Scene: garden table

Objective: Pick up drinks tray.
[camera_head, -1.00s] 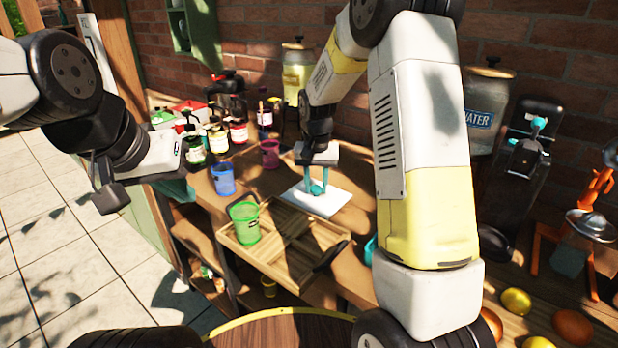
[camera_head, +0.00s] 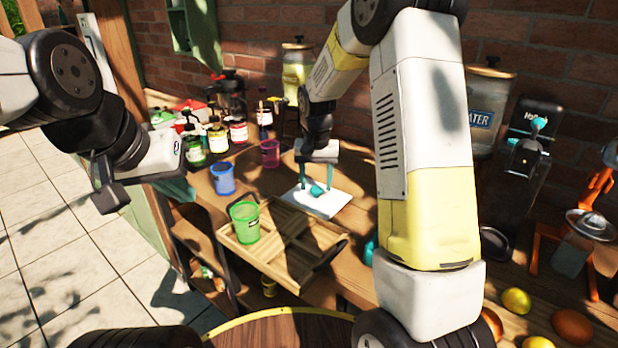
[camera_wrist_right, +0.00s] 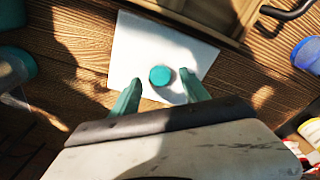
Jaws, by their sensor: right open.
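The wooden drinks tray (camera_head: 270,262) lies on the table in the head view, with dark handles and dividers inside. A green cup (camera_head: 244,222) stands in its left part. My right gripper (camera_head: 316,186) is open, pointing down over a white board (camera_head: 328,206) just behind the tray. A small teal round object (camera_wrist_right: 160,76) sits on the board between and just beyond its fingers in the right wrist view. The tray's edge (camera_wrist_right: 205,22) shows at the top there. My left gripper (camera_head: 185,172) is at the left, beside the table's left end and away from the tray; its fingers are unclear.
A blue cup (camera_head: 222,179) and a pink cup (camera_head: 269,153) stand behind the tray. Several bottles (camera_head: 218,138) crowd the back left. A water dispenser (camera_head: 484,110) and fruit (camera_head: 515,300) are to the right. My right arm hides part of the table.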

